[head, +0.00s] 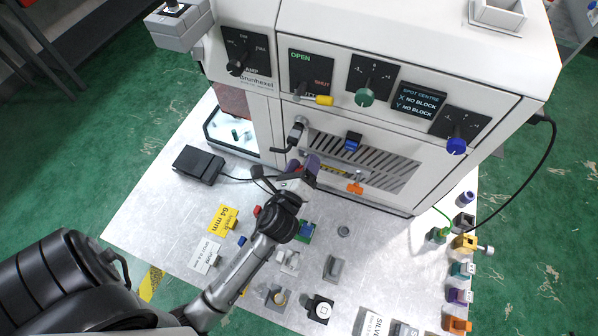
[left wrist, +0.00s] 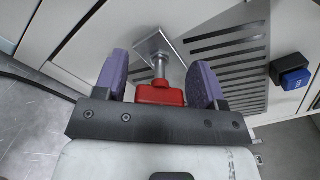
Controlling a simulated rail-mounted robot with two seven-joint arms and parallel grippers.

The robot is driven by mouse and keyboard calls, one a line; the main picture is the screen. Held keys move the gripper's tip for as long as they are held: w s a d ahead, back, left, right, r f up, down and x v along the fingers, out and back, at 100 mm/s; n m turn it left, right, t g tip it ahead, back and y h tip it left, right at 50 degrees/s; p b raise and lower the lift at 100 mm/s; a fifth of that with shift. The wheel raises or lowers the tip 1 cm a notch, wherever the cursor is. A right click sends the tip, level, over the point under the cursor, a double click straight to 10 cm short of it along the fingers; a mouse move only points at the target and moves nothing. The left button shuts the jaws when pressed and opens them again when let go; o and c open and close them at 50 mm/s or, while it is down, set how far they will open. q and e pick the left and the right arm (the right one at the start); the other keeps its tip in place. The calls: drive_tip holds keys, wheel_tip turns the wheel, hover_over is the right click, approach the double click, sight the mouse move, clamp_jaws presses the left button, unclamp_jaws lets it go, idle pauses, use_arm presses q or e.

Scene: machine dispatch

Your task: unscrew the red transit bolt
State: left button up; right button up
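The red transit bolt (left wrist: 160,94) shows in the left wrist view. Its red head is nearest me, and its silver shank runs to a metal plate (left wrist: 152,46) on the machine's white front. My left gripper (head: 300,170) is at the lower front of the machine in the head view. Its purple fingertips also show in the left wrist view (left wrist: 158,80), one on each side of the red head, with a visible gap on both sides. The gripper is open. In the head view I cannot make out the bolt behind the gripper. My right gripper is not in view.
The white machine (head: 440,175) has a slotted vent, a blue block (head: 352,142) and an orange knob (head: 355,188) right of my gripper. A black pedal (head: 198,164) and several small parts lie on the light table (head: 150,215).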

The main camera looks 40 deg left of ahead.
use_arm(q)
drive_tip(key=shift+o, duration=0.6)
drive_tip(key=shift+s, duration=0.1)
drive_tip(key=shift+v, duration=1.9)
drive_tip(key=shift+c, duration=0.5)
